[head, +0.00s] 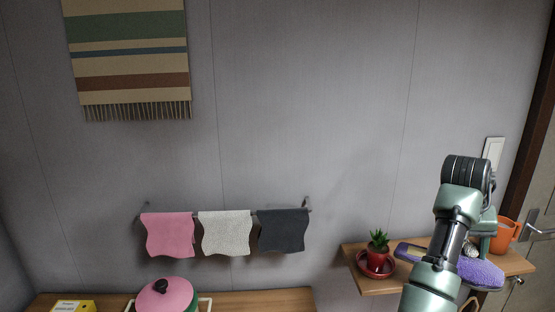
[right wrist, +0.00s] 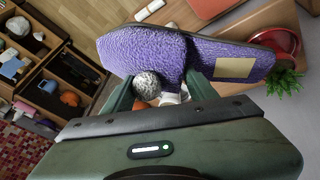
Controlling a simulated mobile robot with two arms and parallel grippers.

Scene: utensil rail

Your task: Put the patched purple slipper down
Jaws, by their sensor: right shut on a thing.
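The patched purple slipper (right wrist: 140,52) has a tan patch (right wrist: 233,67) near one end. My right gripper (right wrist: 163,88) is shut on the slipper, at a narrow part near its middle. In the head view the slipper (head: 480,272) shows at the right, over the wooden shelf (head: 372,286), partly hidden by my right arm. I cannot tell whether its sole touches the shelf. My right gripper (head: 484,243) is mostly behind the arm there. My left gripper is not in view.
A potted plant on a red saucer (head: 362,266) stands at the shelf's left end, close to the slipper. An orange mug (head: 505,235) and a speckled grey ball (right wrist: 146,85) are also near. Three cloths hang from a rail (head: 253,211) on the wall.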

